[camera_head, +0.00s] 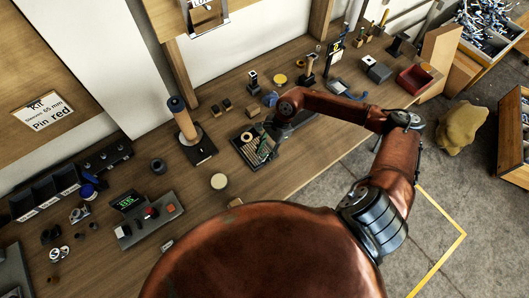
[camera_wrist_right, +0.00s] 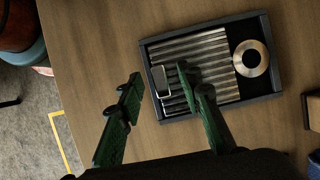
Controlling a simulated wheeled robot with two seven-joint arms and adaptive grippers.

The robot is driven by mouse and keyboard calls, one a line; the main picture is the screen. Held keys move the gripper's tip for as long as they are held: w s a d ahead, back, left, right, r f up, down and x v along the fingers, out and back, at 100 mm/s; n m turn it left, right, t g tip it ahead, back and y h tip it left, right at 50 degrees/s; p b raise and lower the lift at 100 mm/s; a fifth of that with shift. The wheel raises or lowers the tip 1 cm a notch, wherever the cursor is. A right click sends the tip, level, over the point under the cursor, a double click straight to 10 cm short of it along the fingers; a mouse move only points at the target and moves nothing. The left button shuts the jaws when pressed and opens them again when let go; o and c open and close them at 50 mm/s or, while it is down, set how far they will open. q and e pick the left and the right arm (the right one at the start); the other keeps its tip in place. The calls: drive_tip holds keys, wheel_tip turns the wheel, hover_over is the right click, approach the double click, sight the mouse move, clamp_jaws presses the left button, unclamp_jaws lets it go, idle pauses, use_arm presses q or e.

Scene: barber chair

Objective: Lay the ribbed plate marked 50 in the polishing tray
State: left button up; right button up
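A dark shallow tray (camera_wrist_right: 268,95) lies on the wooden bench and also shows in the head view (camera_head: 236,141). A silver ribbed plate (camera_wrist_right: 205,48) lies flat inside it, beside a metal ring (camera_wrist_right: 251,58). A small grey rectangular piece (camera_wrist_right: 160,78) shows at the plate's left edge, between my right gripper's fingertips in the picture. I cannot read a 50 on anything. My right gripper (camera_wrist_right: 159,72) has green fingers spread apart and appears over the tray's left side. Its right finger hides part of the ribs. In the head view it (camera_head: 265,148) is small above the tray. My left gripper is not visible.
A tall cylinder on a dark base (camera_head: 185,122) stands left of the tray. A round pale disc (camera_head: 219,181) and a box with a green display (camera_head: 148,220) are nearer. A red bin (camera_head: 413,80) sits at the far right end.

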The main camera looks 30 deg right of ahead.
drive_tip(key=v, duration=1.2)
idle(0.5)
